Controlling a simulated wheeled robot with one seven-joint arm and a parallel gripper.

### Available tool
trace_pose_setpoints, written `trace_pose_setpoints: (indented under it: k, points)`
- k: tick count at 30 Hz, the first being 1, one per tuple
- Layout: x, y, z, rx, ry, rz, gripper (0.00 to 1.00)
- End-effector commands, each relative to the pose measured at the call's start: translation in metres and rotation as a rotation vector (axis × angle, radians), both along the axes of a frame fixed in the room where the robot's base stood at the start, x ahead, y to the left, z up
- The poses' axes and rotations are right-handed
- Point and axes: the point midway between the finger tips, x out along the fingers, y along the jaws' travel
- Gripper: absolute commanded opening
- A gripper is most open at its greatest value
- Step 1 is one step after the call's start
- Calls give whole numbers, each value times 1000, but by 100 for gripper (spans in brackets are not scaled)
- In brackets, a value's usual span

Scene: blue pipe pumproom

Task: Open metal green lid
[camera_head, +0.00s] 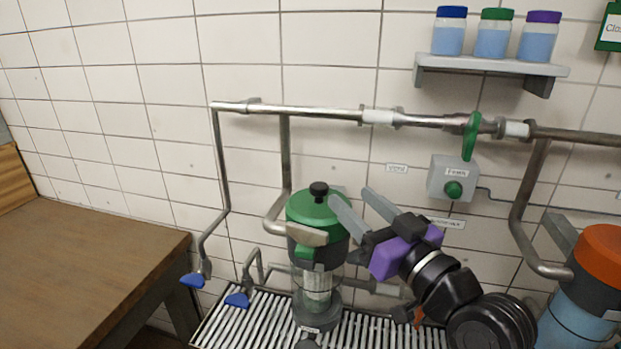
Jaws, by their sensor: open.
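The metal green lid (319,213) sits on top of a glass-sided canister (317,286) with a dark upper collar. The lid has a black knob (318,190) at its top. The canister stands upright on a slatted metal grate. My gripper (348,202) comes from the right, open and with nothing visible between its fingers. Its fingers point up and left, close to the right side of the lid. One finger overlaps the lid's edge in the picture; I cannot tell whether they touch.
A grey box with a green button (453,189) is on the tiled wall. A metal pipe (330,112) with a green handle (471,137) runs above. An orange-topped container (598,262) stands at right. A wooden table (90,270) is at left, and a shelf (490,66) holds three jars.

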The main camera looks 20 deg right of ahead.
Motion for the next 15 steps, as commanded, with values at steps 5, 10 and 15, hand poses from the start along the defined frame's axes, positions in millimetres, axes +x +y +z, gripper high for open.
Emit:
trace_pose_setpoints:
  k: [5,10,15]
  points:
    - [11,19,11,-70,67,110,51]
    - [15,28,13,-103,96,157,51]
    - [31,34,13,-104,99,161,51]
